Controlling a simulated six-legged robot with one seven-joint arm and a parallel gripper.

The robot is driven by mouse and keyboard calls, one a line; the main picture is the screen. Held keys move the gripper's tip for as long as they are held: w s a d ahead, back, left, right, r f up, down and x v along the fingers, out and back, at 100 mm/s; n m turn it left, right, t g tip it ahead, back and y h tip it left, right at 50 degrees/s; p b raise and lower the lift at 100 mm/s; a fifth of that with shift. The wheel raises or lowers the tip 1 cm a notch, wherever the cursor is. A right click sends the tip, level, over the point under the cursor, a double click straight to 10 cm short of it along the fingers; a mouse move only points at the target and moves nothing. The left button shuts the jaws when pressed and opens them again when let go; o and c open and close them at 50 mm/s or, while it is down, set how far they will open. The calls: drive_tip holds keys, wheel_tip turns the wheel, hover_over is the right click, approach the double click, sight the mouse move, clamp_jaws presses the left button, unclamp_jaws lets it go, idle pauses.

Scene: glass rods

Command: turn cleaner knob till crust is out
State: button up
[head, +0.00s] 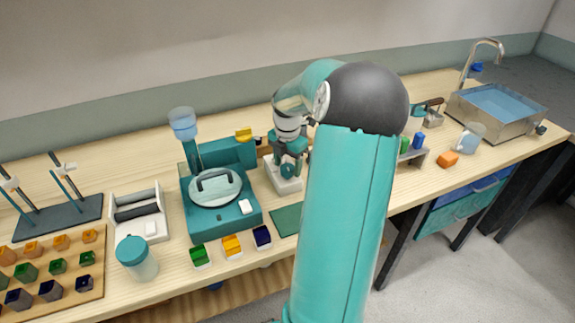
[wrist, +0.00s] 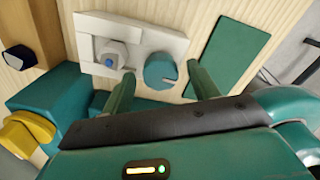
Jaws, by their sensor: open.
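The cleaner looks to be the white block (wrist: 90,28), also in the head view (head: 287,187), with a round teal knob (wrist: 158,72) that has a notch in its edge. A pale raised socket (wrist: 118,50) with a small blue spot in it stands beside the knob; I cannot tell whether the blue is the crust. My gripper (wrist: 160,70) is open, its two green fingers to the left and right of the knob in the wrist view. Whether they touch it is unclear. In the head view my gripper (head: 290,150) hangs over the block, partly hidden by my arm.
A teal machine (head: 241,219) with a round pale plate stands just left of the block. A flat green mat (wrist: 228,58) lies to its right. A yellow piece (wrist: 28,132) and a dark-ended piece (wrist: 20,57) are at the wrist view's left. Colored blocks (head: 231,246) line the front.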

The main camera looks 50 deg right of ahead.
drive_tip(key=shift+f, duration=0.35)
drive_tip(key=c, duration=1)
drive_tip(key=shift+m, duration=0.4)
